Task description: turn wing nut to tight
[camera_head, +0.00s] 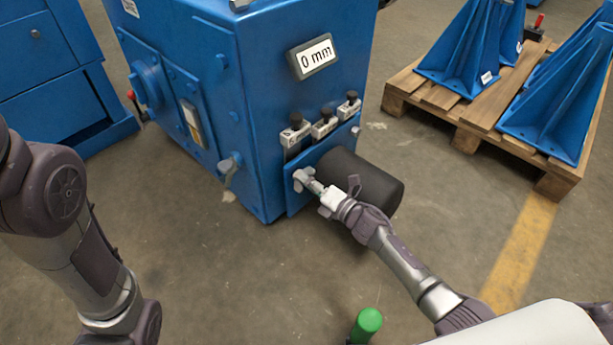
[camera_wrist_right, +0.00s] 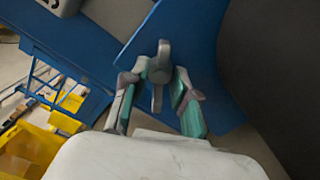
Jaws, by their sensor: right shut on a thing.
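The grey metal wing nut (camera_head: 302,177) sits on the blue plate low on the machine's front, left of a black cylinder. My right gripper (camera_head: 315,187) reaches it from the lower right and is shut on it. In the right wrist view, the wing nut (camera_wrist_right: 161,64) stands between the two green-padded fingers (camera_wrist_right: 156,85), with one wing upward and the other downward between the pads. My left arm shows at the left of the head view, but its gripper is out of view.
The blue machine (camera_head: 190,60) carries a "0 mm" display (camera_head: 315,56) and three black-knobbed clamps (camera_head: 323,122). The black cylinder (camera_head: 362,180) juts out beside my right gripper. A second wing-shaped handle (camera_head: 230,164) is on the left face. A pallet (camera_head: 462,130) holds blue brackets.

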